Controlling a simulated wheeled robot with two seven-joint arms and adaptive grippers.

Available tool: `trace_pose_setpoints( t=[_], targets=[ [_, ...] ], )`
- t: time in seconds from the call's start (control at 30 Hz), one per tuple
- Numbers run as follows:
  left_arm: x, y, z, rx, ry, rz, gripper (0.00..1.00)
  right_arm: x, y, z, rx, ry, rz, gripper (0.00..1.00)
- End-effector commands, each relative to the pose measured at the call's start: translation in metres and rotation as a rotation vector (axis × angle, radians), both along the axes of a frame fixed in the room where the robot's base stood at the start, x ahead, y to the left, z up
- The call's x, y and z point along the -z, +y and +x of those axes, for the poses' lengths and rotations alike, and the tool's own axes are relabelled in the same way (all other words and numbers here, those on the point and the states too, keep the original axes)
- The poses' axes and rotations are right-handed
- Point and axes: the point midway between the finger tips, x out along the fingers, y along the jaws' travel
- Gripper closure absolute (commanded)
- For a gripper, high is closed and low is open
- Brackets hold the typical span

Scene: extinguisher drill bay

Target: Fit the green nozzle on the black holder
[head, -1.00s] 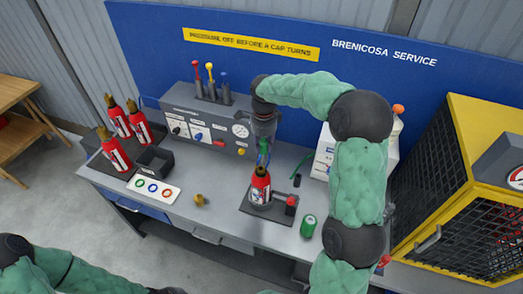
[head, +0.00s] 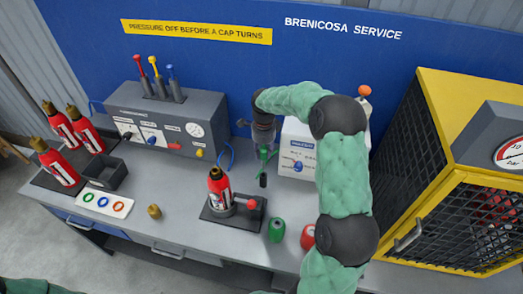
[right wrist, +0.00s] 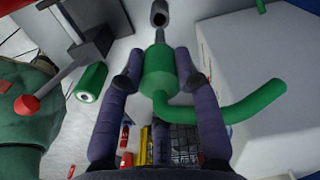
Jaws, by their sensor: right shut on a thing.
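The green nozzle (right wrist: 158,75) is in my right gripper (right wrist: 158,85), whose two padded fingers are closed on its body from both sides. Its curved green tail reaches to the right in the right wrist view, and its narrow grey tip points away from the gripper. The black holder (head: 263,180) is a short upright cylinder on the bench, just below the nozzle in the head view. In the right wrist view the holder's open end (right wrist: 158,16) lines up with the nozzle tip. I cannot tell whether they touch. My left gripper is out of view.
A red extinguisher (head: 219,186) stands in a dark stand left of the holder. A green cylinder (head: 277,230) and a red cylinder (head: 307,236) stand nearer the front edge. A white box (head: 298,150) is close behind, right of the holder. A yellow cage (head: 429,120) stands far right.

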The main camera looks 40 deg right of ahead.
Motion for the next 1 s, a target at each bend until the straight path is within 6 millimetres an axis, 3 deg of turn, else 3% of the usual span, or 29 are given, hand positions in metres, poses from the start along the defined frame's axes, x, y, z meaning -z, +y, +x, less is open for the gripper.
trace_pose_setpoints(
  t=[1.0],
  targets=[
    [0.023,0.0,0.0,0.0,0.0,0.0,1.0,0.042,0.0,0.0,-0.001,0.001,0.0,1.0]
  ],
)
